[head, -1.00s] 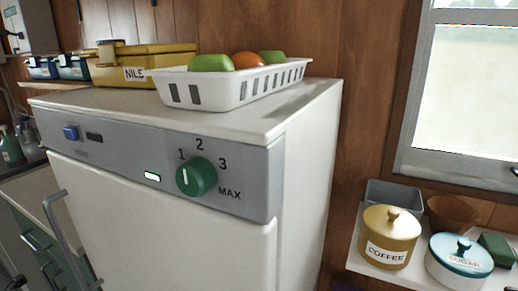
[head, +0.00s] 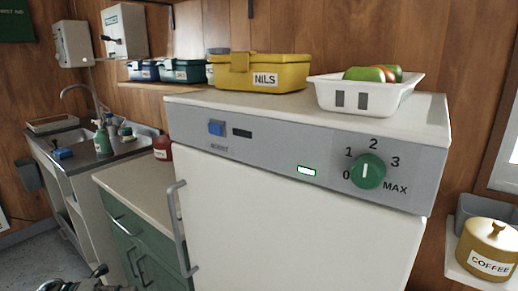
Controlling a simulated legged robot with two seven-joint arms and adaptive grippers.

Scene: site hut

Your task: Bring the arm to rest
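My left gripper (head: 88,281) shows only in part at the bottom left edge of the head view, dark and cut off by the frame. It is apart from the fridge front, low beside the green cabinet; I cannot tell whether its fingers are open. My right gripper is not in view. The white fridge (head: 300,220) fills the middle, its door closed. Its green dial (head: 368,171) has a white mark pointing up, between 1 and 2. A small light (head: 306,170) glows beside the dial.
A yellow NILS box (head: 262,78) and a white basket (head: 365,95) of fruit stand on the fridge. The metal door handle (head: 180,228) juts out. A sink counter (head: 85,150) is at left, a coffee tin (head: 487,248) on a shelf at right. Floor shows at lower left.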

